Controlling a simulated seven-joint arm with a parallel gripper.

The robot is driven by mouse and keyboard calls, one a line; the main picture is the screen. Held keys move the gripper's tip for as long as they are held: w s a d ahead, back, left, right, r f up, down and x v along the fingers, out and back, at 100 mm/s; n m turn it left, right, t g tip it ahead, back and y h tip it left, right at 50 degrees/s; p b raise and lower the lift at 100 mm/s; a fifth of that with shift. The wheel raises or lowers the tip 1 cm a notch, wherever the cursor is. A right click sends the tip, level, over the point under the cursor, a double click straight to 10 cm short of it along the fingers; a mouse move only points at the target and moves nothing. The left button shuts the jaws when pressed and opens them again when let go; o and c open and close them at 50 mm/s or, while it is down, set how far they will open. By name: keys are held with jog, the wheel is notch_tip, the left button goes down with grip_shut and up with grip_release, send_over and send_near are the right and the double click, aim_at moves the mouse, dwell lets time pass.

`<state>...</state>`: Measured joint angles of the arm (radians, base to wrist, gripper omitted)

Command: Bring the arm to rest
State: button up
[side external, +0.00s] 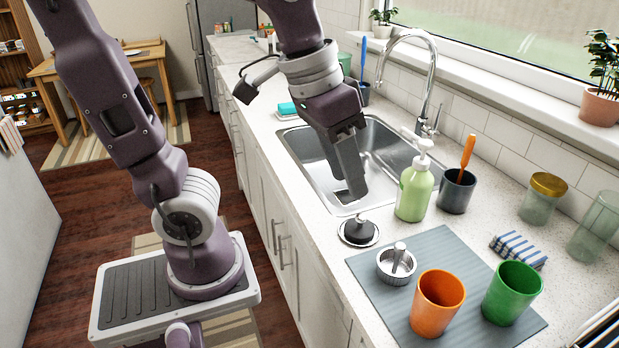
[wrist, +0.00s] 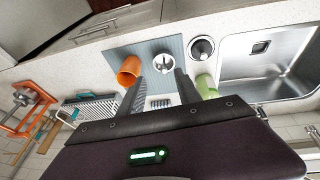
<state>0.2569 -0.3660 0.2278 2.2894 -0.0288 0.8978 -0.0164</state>
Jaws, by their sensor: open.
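My gripper (side external: 352,192) hangs above the near edge of the steel sink (side external: 377,134), in the air, with its fingers pointing down. In the wrist view my gripper (wrist: 161,86) shows two dark fingers well apart. Nothing is visible between the fingertips except the counter and mat beyond. In the side view the fingers overlap, so their gap is hidden there. My gripper appears clear of the soap bottle (side external: 414,190) and of the black stopper (side external: 358,231) on its round metal base.
A grey mat (side external: 368,268) holds a metal strainer (side external: 397,262), an orange cup (side external: 437,302) and a green cup (side external: 512,291). A dark holder (side external: 457,192), a striped cloth (side external: 519,250) and glass jars (side external: 543,197) stand behind. The tap (side external: 431,85) rises at the sink's back.

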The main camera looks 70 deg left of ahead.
jog(key=s+a+t+y, duration=0.1)
jog(key=s+t, duration=0.1)
jog(key=s, duration=0.5)
jog(key=shift+f, duration=0.3)
